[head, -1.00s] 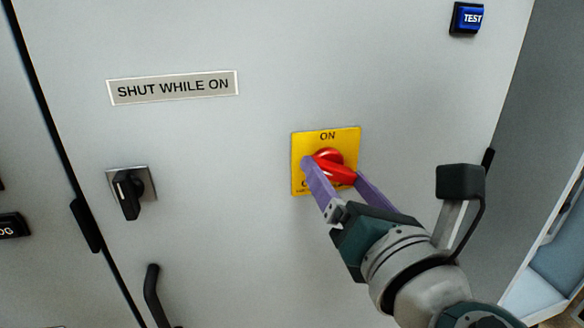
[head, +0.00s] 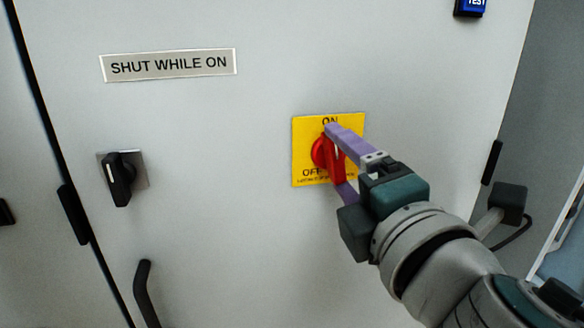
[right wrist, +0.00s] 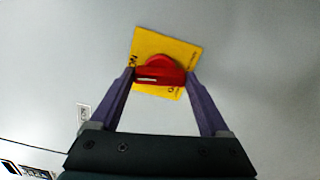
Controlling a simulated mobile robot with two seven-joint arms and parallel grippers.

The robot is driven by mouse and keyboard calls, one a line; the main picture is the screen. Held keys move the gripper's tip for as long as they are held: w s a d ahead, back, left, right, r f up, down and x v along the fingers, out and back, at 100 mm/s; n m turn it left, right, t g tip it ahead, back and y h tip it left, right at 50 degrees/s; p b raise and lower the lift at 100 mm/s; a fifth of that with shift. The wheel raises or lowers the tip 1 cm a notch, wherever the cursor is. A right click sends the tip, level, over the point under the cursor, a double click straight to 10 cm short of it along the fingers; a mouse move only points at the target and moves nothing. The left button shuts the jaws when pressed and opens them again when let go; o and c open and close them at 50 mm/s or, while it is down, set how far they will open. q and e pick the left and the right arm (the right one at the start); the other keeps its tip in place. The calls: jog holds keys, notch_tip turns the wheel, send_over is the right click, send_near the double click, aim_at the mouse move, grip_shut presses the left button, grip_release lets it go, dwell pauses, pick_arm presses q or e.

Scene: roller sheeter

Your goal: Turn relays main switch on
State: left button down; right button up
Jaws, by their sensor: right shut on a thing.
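The main switch is a red rotary knob (head: 319,153) on a yellow plate (head: 303,130) with ON at the top and OFF at the lower left. Its grip bar stands close to upright. My right gripper (head: 338,157) is shut on the knob, one purple finger at the bar's upper end and the other at its lower end. The upper finger partly covers the ON label. In the right wrist view the red knob (right wrist: 162,73) sits between the two fingertips, with a white mark towards the left end of its bar. My left gripper is not in view.
A grey cabinet door carries a SHUT WHILE ON label (head: 168,65), a black rotary handle (head: 118,180) at left and a curved black pull (head: 146,293) below. A blue TEST button (head: 470,7) is at the top right. The door face around the plate is clear.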

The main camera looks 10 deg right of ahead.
jog(key=shift+m, duration=1.1)
jog(key=o, duration=1.2)
jog(key=s+b, duration=0.1)
jog(key=s, duration=0.4)
jog(key=s+b, duration=0.1)
jog(key=s, duration=0.4)
jog(key=shift+d, duration=0.2)
jog(key=shift+m, duration=0.3)
